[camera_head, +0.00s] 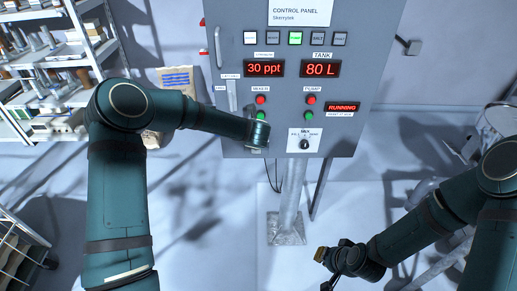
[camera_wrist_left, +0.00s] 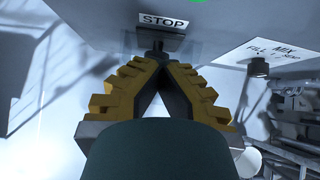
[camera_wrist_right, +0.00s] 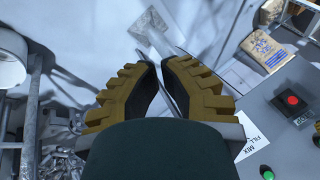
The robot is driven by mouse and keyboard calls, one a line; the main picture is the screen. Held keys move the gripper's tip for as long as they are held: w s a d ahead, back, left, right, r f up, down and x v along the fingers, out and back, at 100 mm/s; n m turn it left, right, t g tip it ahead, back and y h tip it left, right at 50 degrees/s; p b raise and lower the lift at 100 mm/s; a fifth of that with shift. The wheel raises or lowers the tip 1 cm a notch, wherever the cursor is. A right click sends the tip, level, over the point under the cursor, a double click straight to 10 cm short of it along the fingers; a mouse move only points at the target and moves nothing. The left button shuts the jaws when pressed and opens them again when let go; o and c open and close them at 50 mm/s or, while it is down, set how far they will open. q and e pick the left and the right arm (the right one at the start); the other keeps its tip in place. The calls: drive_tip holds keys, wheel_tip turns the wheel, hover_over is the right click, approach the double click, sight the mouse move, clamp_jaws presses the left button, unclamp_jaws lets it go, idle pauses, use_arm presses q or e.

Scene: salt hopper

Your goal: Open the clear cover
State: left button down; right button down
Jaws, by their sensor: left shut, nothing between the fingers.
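The clear cover (camera_wrist_left: 189,47) shows in the left wrist view as a faint see-through shape around a dark part, just below the STOP label (camera_wrist_left: 163,22) on the panel's underside. My left gripper (camera_wrist_left: 157,60) is shut and empty, its fingertips together right at the cover. I cannot tell whether they touch it. In the head view my left wrist hides the cover and most of that gripper at the panel's lower left edge. My right gripper (camera_wrist_right: 160,66) is empty and partly open, with a narrow gap between its fingers. In the head view it hangs low, right of centre (camera_head: 325,268).
The grey control panel (camera_head: 350,90) has lit displays, red and green buttons and a MIX knob (camera_head: 304,144). It stands on a post (camera_head: 291,190). Shelves (camera_head: 60,60) stand at the left, with a printed sack (camera_head: 178,85) beside them. The floor below the panel is mostly clear.

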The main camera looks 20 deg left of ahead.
use_arm(q)
drive_tip(key=shift+f, duration=0.1)
use_arm(e)
drive_tip(key=w+a+m+t+y, duration=0.25)
drive_tip(key=w+a+t, duration=0.55)
drive_tip(key=w+a, duration=0.6)
drive_tip(key=a+r+m+t, duration=0.4)
drive_tip(key=a+m+t, duration=0.6)
drive_tip(key=t, duration=0.1)
drive_tip(key=x, duration=1.4)
drive_tip(key=shift+d, duration=0.25)
drive_tip(key=shift+w, duration=0.15)
use_arm(q)
drive_tip(key=shift+s, duration=0.1)
use_arm(e)
drive_tip(key=shift+w+r+g+h, duration=0.3)
drive_tip(key=shift+r+g, duration=0.15)
drive_tip(key=shift+g, duration=0.35)
